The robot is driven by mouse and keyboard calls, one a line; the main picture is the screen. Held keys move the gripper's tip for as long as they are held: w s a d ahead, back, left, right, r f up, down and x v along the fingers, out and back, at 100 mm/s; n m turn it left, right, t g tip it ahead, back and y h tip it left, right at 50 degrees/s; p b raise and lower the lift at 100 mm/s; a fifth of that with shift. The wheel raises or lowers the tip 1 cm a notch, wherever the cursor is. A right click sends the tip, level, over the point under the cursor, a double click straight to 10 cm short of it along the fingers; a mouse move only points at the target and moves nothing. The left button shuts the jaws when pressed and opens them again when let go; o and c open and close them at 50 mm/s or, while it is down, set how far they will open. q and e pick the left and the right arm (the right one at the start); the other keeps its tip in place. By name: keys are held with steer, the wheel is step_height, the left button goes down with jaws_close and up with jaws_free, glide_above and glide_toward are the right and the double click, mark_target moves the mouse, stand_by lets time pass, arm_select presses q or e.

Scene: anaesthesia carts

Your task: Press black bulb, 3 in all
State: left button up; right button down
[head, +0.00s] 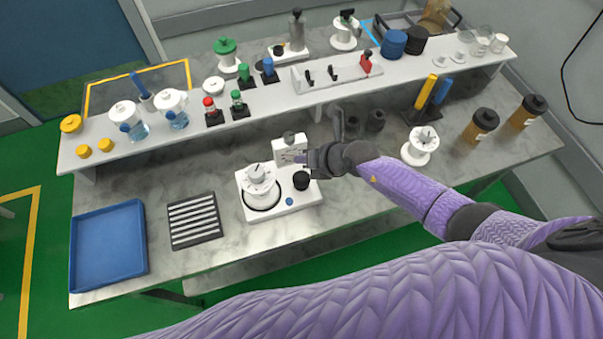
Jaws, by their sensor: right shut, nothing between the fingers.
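A white device (282,214) sits on the marble bench, with a white knob-topped round part (258,177) on its left and an upright white block at its back. A black bulb (301,180) stands on the device's right side, near a small blue button (289,201). My right gripper (299,157) reaches in from the right. It is shut and empty, just behind the bulb in the picture and in front of the upright block; whether it touches anything is unclear. My left gripper is not in view.
A slotted grey rack (194,220) and a blue tray (108,248) lie to the left. A raised white shelf (270,98) with bottles and valves runs behind. A white spool (419,147) and brown bottles (480,126) stand to the right.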

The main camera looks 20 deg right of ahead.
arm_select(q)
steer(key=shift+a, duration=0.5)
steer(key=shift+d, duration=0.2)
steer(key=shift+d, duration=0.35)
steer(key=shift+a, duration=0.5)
